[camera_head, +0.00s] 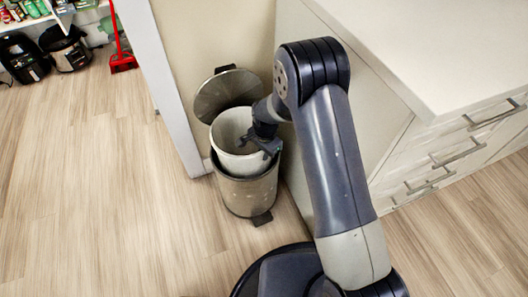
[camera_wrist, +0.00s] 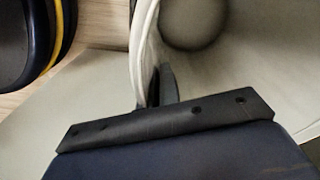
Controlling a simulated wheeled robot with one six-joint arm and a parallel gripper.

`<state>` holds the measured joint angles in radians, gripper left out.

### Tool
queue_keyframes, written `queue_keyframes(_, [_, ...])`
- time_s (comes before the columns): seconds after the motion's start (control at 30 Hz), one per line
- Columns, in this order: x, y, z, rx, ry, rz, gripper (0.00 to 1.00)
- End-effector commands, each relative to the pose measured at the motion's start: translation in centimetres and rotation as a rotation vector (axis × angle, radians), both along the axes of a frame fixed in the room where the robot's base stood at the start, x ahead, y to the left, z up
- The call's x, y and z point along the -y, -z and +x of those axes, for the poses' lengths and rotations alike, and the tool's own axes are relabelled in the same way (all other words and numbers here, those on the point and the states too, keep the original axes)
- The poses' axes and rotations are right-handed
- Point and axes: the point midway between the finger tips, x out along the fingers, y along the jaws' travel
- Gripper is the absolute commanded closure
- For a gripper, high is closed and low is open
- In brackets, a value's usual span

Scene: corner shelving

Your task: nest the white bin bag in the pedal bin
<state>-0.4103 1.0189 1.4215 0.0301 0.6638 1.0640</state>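The pedal bin (camera_head: 247,192) is a grey cylinder standing on the floor against the wall, its round lid (camera_head: 218,92) tipped back open. The white bin bag (camera_head: 230,128) looks like an open-topped pale bucket. Its lower part is inside the bin mouth, while its upper part stands out above the rim, slightly tilted. My gripper (camera_head: 268,146) is at the bag's right rim. In the wrist view, the bag's pale rim (camera_wrist: 141,52) runs down to my gripper fingers (camera_wrist: 160,88), which appear closed on it. The bag's bottom is hidden in the bin.
A white drawer cabinet (camera_head: 445,150) stands close on the right. A white wall edge (camera_head: 165,85) is just left of the bin. Dark appliances (camera_head: 65,48) and a red dustpan (camera_head: 122,60) are at the back left. The wooden floor (camera_head: 90,190) on the left is clear.

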Motion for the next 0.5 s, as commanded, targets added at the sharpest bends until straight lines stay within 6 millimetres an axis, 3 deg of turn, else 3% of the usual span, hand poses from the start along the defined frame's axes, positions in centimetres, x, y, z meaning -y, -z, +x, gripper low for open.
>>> queue_keyframes(0.5, [0.0, 4.0, 0.0, 0.0, 0.0, 0.0, 1.0])
